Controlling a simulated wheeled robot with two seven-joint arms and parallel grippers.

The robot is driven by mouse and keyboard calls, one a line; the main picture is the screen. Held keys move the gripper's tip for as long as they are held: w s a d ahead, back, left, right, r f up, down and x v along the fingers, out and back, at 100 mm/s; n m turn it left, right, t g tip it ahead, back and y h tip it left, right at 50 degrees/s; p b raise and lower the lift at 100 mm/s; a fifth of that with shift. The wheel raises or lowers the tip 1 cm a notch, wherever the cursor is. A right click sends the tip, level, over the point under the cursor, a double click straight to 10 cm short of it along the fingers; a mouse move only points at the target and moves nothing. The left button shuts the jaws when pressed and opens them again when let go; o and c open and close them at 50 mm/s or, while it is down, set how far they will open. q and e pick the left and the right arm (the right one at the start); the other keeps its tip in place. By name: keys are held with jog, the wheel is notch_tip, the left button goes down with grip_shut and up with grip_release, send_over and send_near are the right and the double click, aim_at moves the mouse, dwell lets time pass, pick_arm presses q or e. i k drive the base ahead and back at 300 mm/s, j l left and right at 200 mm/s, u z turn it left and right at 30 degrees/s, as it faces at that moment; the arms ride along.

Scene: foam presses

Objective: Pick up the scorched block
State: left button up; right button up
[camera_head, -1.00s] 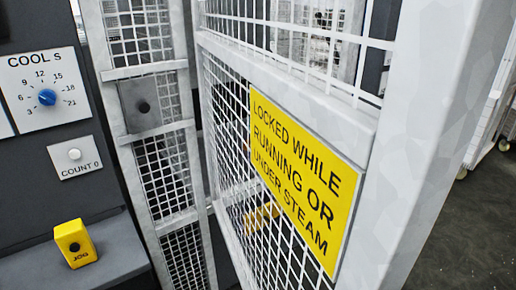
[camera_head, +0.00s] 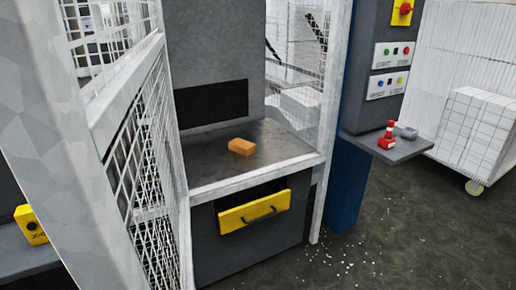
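An orange-brown block (camera_head: 242,147), which looks like the scorched block, lies on the dark, flat bed (camera_head: 205,157) of the press, near the middle of the bed. I cannot make out scorch marks at this size. The open mesh gate (camera_head: 150,150) stands to the left of the bed. Neither of my grippers shows in the head view.
Below the bed is a yellow drawer front (camera_head: 253,211) with a dark handle. A blue post (camera_head: 346,187) and a small shelf (camera_head: 392,149) with a red-and-white item stand at right. A cart of white blocks (camera_head: 476,130) is at far right. The floor at front right is mostly clear.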

aim_at(246, 148)
jog(key=i+l, duration=0.2)
jog(key=l, duration=0.15)
jog(key=i+l+u, duration=0.1)
jog(key=i+l, duration=0.25)
jog(key=l, duration=0.3)
jog(key=i+l+u, duration=0.1)
jog(key=l, duration=0.25)
jog(key=i+l, duration=0.25)
jog(key=l, duration=0.15)
jog(key=i+l+u, duration=0.15)
jog(key=i+l, duration=0.4)
jog(key=i, duration=0.25)
jog(key=i+l+u, duration=0.1)
jog(key=i+l, duration=0.55)
jog(key=i, duration=0.1)
